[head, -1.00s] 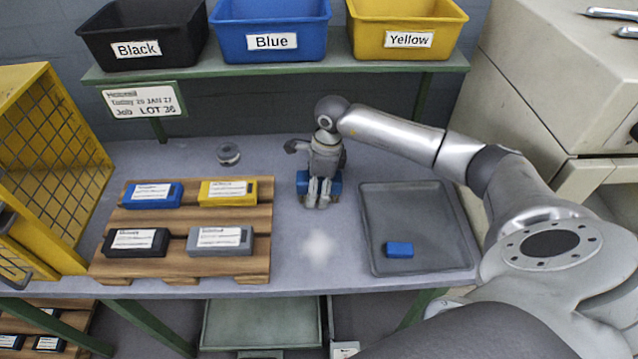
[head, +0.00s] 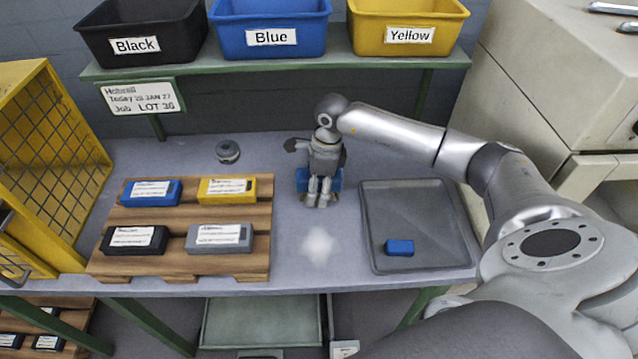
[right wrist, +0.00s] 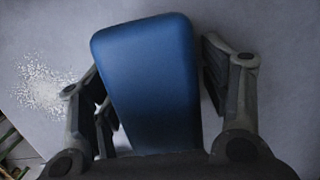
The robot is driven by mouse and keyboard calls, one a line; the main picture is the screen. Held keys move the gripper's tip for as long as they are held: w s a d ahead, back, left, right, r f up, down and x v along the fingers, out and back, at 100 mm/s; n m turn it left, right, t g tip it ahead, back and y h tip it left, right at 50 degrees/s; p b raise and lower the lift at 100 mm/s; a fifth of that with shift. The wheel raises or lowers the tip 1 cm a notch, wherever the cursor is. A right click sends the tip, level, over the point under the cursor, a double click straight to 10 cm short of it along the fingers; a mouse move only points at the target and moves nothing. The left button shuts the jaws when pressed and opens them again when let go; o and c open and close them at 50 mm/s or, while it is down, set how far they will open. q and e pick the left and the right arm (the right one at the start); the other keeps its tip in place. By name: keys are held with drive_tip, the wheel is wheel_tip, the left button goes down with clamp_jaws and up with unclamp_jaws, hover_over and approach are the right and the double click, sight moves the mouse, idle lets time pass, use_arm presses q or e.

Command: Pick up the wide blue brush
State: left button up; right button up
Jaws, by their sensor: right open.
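My right gripper (head: 318,198) is over the middle of the grey bench, pointing down at a blue object, which looks like the wide blue brush (head: 303,179). In the head view the gripper hides most of it. In the right wrist view the brush (right wrist: 150,75) shows as a smooth, rounded blue block between the two open fingers of the right gripper (right wrist: 158,88). A small gap shows on the right side; contact on the left cannot be told. My left gripper is not in view.
A dark tray (head: 372,222) with a small blue block (head: 399,247) lies to the right. A wooden pallet (head: 186,216) with several labelled boxes lies left, beside a yellow cage (head: 50,150). A pale powder patch (head: 320,246) lies in front. Bins stand on the shelf behind.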

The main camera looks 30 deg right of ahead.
drive_tip(key=c, duration=1.2)
drive_tip(key=shift+r+p, duration=0.45)
drive_tip(key=shift+p, duration=0.05)
wheel_tip(320, 180, up, 10)
drive_tip(key=shift+f+b, duration=0.2)
drive_tip(key=shift+b, duration=0.85)
